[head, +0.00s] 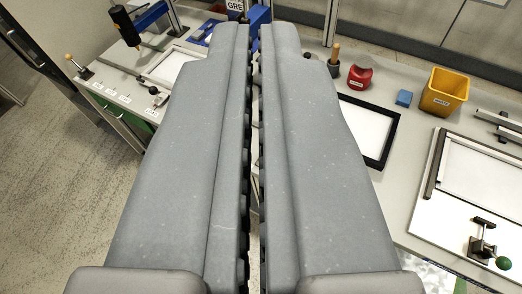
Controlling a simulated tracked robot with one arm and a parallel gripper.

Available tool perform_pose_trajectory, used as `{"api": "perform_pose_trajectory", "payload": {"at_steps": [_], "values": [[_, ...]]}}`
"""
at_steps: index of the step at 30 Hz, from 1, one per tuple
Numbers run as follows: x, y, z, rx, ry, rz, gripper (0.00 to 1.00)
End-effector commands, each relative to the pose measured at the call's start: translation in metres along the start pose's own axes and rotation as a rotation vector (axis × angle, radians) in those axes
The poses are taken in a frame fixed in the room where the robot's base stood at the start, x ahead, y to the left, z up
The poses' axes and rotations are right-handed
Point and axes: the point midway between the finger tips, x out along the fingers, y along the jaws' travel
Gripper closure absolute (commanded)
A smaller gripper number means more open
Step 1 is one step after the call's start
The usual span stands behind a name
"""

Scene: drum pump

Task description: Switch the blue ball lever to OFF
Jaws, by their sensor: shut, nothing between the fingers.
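My gripper (256,28) fills the middle of the head view, its two long grey fingers side by side with only a thin gap between them. It is shut and holds nothing. I cannot make out a blue ball lever. A blue part (258,14) shows just beyond the fingertips, partly hidden by them; I cannot tell what it is. Other levers are in view: one with an orange-yellow ball (70,58) at the far left, one with a black ball (154,90) nearer the fingers, and one with a green ball (503,263) at the lower right.
A grey bench (409,122) runs across behind the fingers. On it stand a red holder (360,77), a blue block (404,98), a yellow bin (444,92) and a black-framed white panel (369,127). A black-handled tool (124,26) rises at upper left. Open floor (50,190) lies left.

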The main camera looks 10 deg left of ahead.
Motion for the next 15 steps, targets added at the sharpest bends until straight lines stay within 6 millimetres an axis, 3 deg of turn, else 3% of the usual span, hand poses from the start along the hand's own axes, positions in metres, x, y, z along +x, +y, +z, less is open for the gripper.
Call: {"api": "perform_pose_trajectory", "payload": {"at_steps": [1, 9, 15], "values": [[0.017, -0.002, 0.015, 0.047, -0.001, -0.017, 1.0], [0.107, -0.018, 0.076, 0.44, 0.067, -0.125, 1.0], [0.166, -0.021, 0.132, 0.753, 0.112, -0.164, 1.0]]}}
